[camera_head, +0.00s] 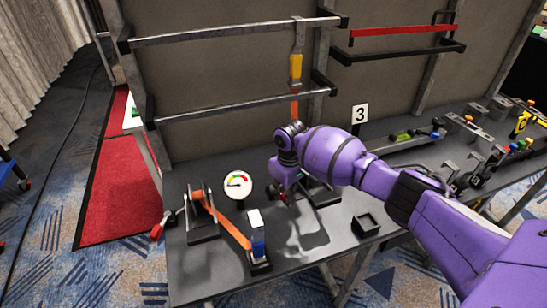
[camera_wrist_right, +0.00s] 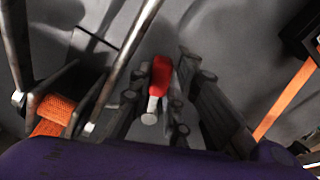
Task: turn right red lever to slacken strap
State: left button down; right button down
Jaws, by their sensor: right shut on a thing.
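The right red lever (camera_wrist_right: 161,75) shows in the right wrist view, red with a pale metal end. My right gripper (camera_wrist_right: 158,98) has its dark fingers on both sides of it and is shut on it. In the head view my purple right arm comes in from the right, and the gripper (camera_head: 284,192) is low at the tabletop, where the arm hides most of the lever's mount. Orange strap (camera_wrist_right: 288,98) runs at the right of the wrist view, with more orange webbing (camera_wrist_right: 52,115) at the left. My left gripper is not in view.
On the table (camera_head: 200,278) are a second red lever (camera_head: 157,231) on a ratchet stand, a round gauge (camera_head: 238,185) and a blue block (camera_head: 258,241). A small black tray (camera_head: 366,226) is at right. Metal rails (camera_head: 240,109) stand behind.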

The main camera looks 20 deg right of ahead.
jog(key=c, duration=1.6)
grip_release()
jog(key=shift+c, duration=0.2)
